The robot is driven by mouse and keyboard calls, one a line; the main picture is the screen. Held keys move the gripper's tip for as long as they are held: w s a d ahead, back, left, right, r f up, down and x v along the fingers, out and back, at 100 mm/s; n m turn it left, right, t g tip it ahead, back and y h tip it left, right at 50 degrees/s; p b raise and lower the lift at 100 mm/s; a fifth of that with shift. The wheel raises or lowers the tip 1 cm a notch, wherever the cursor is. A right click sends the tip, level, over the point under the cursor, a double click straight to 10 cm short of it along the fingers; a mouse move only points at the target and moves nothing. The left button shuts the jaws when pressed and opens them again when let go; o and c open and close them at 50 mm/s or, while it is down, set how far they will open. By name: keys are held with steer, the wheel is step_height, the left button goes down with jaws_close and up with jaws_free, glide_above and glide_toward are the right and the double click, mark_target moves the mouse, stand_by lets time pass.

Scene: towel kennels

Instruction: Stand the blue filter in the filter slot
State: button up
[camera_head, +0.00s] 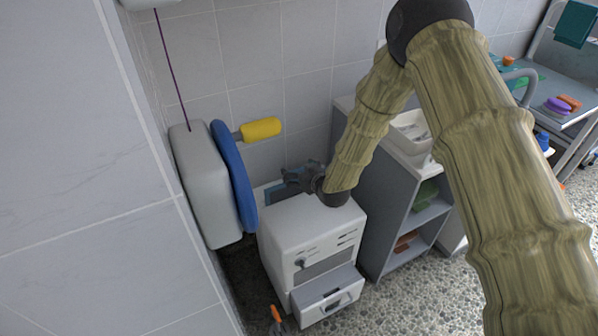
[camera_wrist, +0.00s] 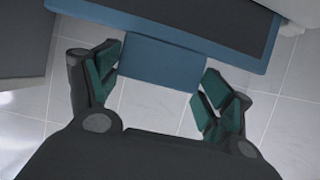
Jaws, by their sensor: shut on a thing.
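The blue filter (camera_wrist: 175,27) shows in the wrist view as a blue frame around a dark panel, with a blue tab (camera_wrist: 160,62) towards me. My gripper (camera_wrist: 160,80) is shut on the tab, with a teal-padded finger at each side. In the head view my gripper (camera_head: 298,180) is above the back of a white machine (camera_head: 305,228), and part of the blue filter (camera_head: 275,193) shows to its left. I cannot make out the filter slot, and my gripper hides part of the filter.
A grey wall unit with a blue disc (camera_head: 234,175) and a yellow handle (camera_head: 261,129) stands close on the left. A grey shelf unit (camera_head: 365,225) stands close on the right. The machine's front drawer (camera_head: 328,292) sticks out. The tiled wall is behind.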

mark_target(300, 194)
steer(key=shift+f+b, duration=1.8)
steer(key=shift+f, duration=1.7)
steer(key=o, duration=1.3)
steer(key=shift+s, duration=0.1)
